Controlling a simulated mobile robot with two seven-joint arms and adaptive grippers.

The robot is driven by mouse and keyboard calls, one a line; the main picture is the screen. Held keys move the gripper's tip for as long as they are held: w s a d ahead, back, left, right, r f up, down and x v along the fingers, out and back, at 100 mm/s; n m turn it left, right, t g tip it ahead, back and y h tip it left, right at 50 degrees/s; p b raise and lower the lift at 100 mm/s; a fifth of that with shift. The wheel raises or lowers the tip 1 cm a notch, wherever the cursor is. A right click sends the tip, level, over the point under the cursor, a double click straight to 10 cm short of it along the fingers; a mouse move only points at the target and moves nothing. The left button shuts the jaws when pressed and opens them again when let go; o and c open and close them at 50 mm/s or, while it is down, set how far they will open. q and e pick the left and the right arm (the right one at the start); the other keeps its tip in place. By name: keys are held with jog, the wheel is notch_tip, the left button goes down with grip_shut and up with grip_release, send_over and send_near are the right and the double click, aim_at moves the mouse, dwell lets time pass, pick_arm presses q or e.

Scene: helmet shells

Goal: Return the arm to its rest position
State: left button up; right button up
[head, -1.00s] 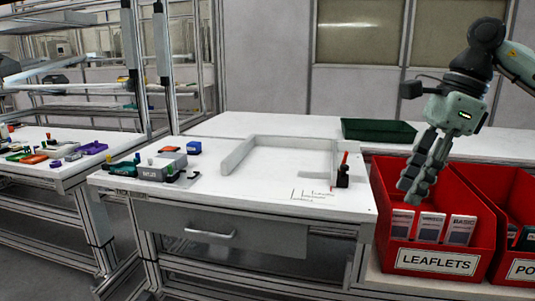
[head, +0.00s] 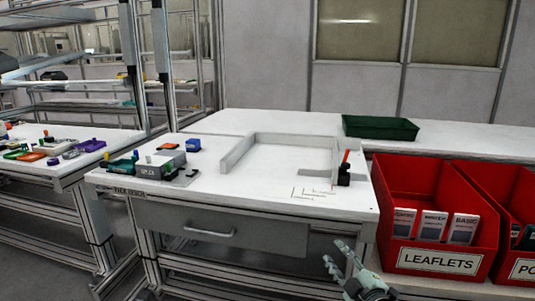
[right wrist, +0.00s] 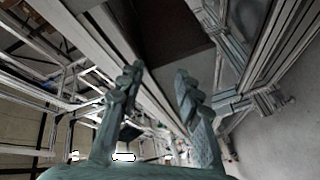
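My right gripper (head: 335,254) shows low in the head view, in front of the workbench and below its top, left of the red bins. Its grey-green fingers point up and to the left. In the right wrist view the two fingers of the right gripper (right wrist: 158,72) stand apart with nothing between them, so it is open and empty. Most of the right arm is outside the head view. My left gripper and arm are not in view.
The white workbench (head: 245,188) has a drawer (head: 236,231) and a raised white frame on top. A red leaflets bin (head: 395,185) with several boxes stands right of it. A green tray (head: 380,128) sits behind. In the wrist view, metal frame rails pass close beyond the fingers.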

jog(key=s+d+f+m+g+h, duration=0.35)
jog(key=s+f, duration=0.35)
jog(key=f, duration=0.4)
jog(key=s+d+f+m+g+h, duration=0.2)
jog(key=s+d+f+m+g, duration=0.15)
jog(key=s+f, duration=0.55)
jog(key=s+d+f+m+g, duration=0.1)
jog(key=s+f+m+g, duration=0.1)
jog(key=s+f, duration=0.6)
jog(key=s+d+f+m+g, duration=0.1)
jog(key=s+f+m+g, duration=0.2)
jog(key=s+f, duration=0.6)
jog(key=s+g, duration=0.2)
jog(key=s, duration=0.5)
jog(key=shift+d+f, duration=0.2)
jog(key=shift+d, duration=0.05)
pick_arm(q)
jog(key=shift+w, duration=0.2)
pick_arm(e)
jog(key=shift+h, duration=0.25)
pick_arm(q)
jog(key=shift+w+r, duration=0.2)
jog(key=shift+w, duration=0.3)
